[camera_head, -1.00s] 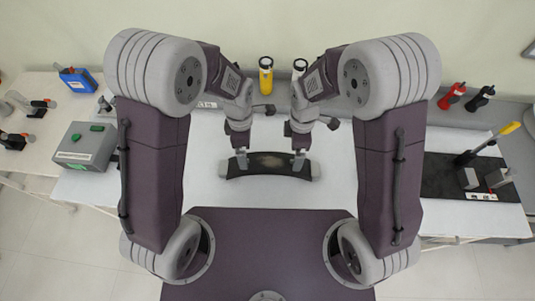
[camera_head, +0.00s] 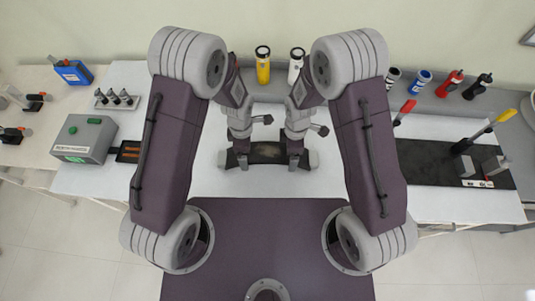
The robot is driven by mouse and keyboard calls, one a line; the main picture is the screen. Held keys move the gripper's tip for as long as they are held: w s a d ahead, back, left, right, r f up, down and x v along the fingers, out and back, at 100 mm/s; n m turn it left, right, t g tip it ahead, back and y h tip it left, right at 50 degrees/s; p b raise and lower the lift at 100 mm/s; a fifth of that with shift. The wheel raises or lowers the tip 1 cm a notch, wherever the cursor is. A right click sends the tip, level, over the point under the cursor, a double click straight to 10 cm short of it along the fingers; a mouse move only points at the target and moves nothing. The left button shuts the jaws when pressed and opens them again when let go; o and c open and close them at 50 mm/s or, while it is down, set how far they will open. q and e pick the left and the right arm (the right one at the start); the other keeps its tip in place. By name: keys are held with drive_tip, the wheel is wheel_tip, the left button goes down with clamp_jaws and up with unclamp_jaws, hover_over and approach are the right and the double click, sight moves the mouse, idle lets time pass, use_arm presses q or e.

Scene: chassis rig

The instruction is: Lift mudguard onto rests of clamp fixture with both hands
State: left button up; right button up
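The mudguard (camera_head: 266,153) is a dark, slightly curved strip with pale ends, lying at the middle of the white table. My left gripper (camera_head: 243,161) is over its left part, and my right gripper (camera_head: 293,161) is over its right part. Both point down at it and hide parts of it. I cannot tell whether the fingers are shut on it. The clamp fixture (camera_head: 432,166) is a black plate at the right with grey blocks and red and yellow clamp handles. My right arm hides its left part.
A grey box with a green button (camera_head: 86,138) and a small tray (camera_head: 117,98) stand at the left. Yellow (camera_head: 263,67) and white (camera_head: 297,66) bottles stand behind the grippers. More bottles (camera_head: 450,83) line the back right. The table between mudguard and fixture is largely covered by my arm.

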use_arm(q)
drive_tip(key=shift+s, duration=0.2)
use_arm(e)
drive_tip(key=shift+s, duration=0.15)
use_arm(q)
drive_tip(key=c, duration=1.8)
use_arm(e)
drive_tip(key=shift+f, duration=0.1)
drive_tip(key=c, duration=1.8)
